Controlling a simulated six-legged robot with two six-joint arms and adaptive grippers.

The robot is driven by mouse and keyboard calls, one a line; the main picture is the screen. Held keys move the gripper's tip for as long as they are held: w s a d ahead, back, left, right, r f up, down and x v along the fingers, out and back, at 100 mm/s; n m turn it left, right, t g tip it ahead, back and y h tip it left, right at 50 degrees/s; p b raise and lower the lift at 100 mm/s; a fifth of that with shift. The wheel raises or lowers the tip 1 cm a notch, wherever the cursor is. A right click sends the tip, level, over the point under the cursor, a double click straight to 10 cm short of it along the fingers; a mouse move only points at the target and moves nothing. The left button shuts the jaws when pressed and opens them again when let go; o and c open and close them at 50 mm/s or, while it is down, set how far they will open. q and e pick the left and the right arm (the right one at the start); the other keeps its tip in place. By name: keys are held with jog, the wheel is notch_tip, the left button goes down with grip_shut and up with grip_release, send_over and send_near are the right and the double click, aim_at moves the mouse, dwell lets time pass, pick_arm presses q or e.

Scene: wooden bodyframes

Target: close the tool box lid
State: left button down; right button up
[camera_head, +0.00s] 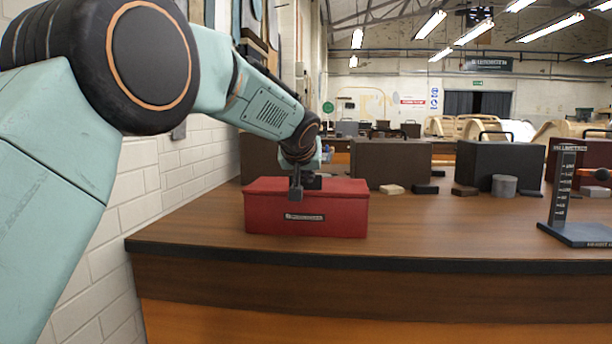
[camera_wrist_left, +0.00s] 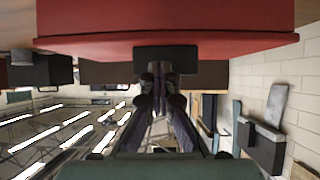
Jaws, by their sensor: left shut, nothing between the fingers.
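The red tool box (camera_head: 305,215) stands on the wooden workbench in the head view, with a small label plate on its front. Its lid (camera_head: 345,187) lies down flat over the box, and I see no clear gap under it. My left gripper (camera_head: 296,191) is shut and empty, pointing down at the middle of the lid, at or just above it; I cannot tell if it touches. In the left wrist view the red box (camera_wrist_left: 160,20) fills the top, with the shut fingertips (camera_wrist_left: 165,60) close to its edge. My right gripper is not in view.
A brown case (camera_head: 390,163), a dark case (camera_head: 500,160), a grey cylinder (camera_head: 504,185) and small blocks stand behind. A height gauge (camera_head: 562,190) stands at the right. A white brick wall (camera_head: 150,180) is at the left.

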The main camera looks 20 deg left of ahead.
pick_arm(q)
jog(key=shift+s+f, duration=0.1)
jog(key=shift+f, duration=0.4)
jog(key=shift+r, duration=0.1)
